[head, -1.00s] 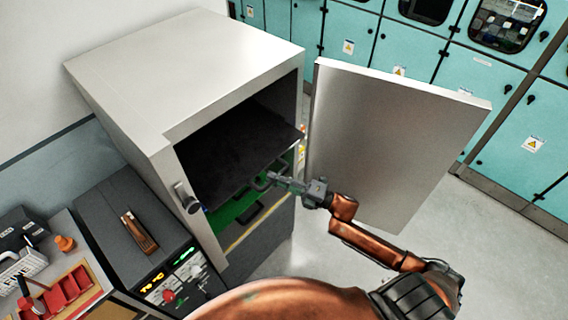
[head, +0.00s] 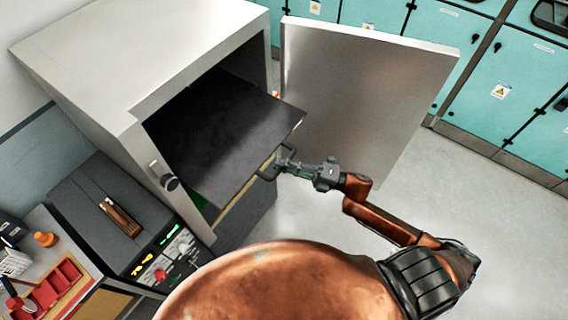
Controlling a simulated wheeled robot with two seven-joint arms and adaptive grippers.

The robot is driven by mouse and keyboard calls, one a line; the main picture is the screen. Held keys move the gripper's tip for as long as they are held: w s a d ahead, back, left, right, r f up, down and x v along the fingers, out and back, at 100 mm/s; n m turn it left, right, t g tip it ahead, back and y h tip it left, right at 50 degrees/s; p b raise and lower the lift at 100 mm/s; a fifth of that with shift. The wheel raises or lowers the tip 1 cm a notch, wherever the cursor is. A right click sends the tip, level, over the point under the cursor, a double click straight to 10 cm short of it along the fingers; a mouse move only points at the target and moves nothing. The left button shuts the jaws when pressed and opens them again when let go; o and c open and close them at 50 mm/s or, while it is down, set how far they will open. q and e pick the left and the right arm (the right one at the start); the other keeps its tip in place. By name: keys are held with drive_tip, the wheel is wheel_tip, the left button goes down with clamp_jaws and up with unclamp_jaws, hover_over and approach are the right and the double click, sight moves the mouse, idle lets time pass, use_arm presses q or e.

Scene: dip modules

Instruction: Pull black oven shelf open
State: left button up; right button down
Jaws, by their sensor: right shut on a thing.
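The black oven shelf (head: 222,135) sticks out of the front of the grey oven (head: 140,55), partly still inside it. A dark handle (head: 268,170) is at the shelf's front edge. My right gripper (head: 284,165) is shut on this handle, reaching it from the right. Its fingertips are small in the head view and partly cover the handle. The oven door (head: 365,100) stands wide open to the right of the shelf. My left gripper is not in view.
A dark control unit (head: 130,215) with lit displays stands left of the oven. A bench with red bins (head: 55,285) is at the lower left. Teal cabinets (head: 490,100) line the back right. Grey floor (head: 420,190) is clear on the right.

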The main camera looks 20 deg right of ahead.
drive_tip(key=c, duration=1.9)
unclamp_jaws()
drive_tip(key=shift+c, duration=0.2)
drive_tip(key=v, duration=1.2)
drive_tip(key=shift+f, duration=0.1)
